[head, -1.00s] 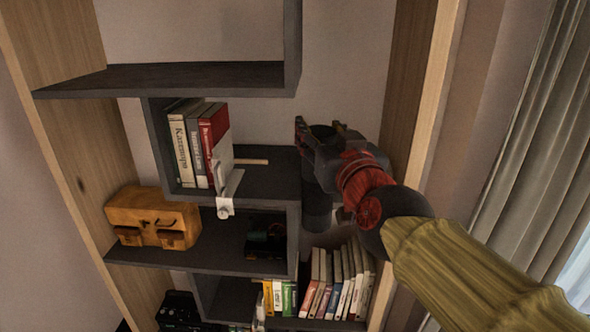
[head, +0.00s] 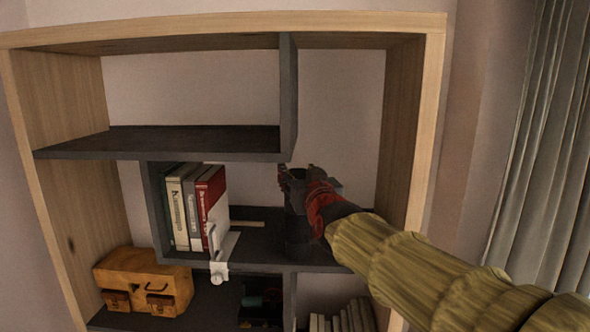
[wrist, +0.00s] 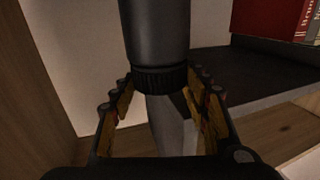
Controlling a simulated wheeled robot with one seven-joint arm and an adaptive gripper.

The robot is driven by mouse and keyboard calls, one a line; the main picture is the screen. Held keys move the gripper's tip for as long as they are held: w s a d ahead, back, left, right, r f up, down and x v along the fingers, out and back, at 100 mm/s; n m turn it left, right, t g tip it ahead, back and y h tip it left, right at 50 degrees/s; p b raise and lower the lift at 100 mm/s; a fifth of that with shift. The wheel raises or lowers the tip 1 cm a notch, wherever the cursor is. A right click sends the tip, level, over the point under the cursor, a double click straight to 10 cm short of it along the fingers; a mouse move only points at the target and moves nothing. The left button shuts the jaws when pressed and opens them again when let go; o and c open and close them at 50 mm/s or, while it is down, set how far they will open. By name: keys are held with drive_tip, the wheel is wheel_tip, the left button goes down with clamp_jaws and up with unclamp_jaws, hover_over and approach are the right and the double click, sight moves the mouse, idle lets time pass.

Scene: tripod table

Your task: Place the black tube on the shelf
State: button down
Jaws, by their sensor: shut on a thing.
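The black tube (head: 297,238) stands roughly upright at the right part of the dark middle shelf (head: 258,247) in the head view. My gripper (head: 297,178) is shut on it near its top. I cannot tell whether the tube's lower end touches the board. In the wrist view the dark tube (wrist: 155,35), with a ribbed ring, runs up the middle. My gripper's two fingers (wrist: 160,100) lie on either side of a grey faceted part below the ring.
Several books (head: 195,208) stand left on the middle shelf, beside a white object (head: 220,255) at its front edge. A vertical dark panel (head: 288,95) hangs above. An orange-brown box (head: 145,280) sits lower left. The wooden side wall (head: 405,130) is to the right.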

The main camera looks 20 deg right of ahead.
sight(296, 170)
drive_tip(key=shift+w+p, duration=0.75)
drive_tip(key=shift+w, duration=1.15)
drive_tip(key=shift+f, duration=0.4)
drive_tip(key=c, duration=1)
unclamp_jaws()
drive_tip(key=shift+o, duration=0.2)
drive_tip(key=shift+s+r, duration=0.1)
drive_tip(key=shift+r, duration=0.1)
drive_tip(key=s+b, duration=0.2)
drive_tip(key=s, duration=1)
drive_tip(key=shift+f, duration=0.2)
drive_tip(key=shift+a, duration=0.1)
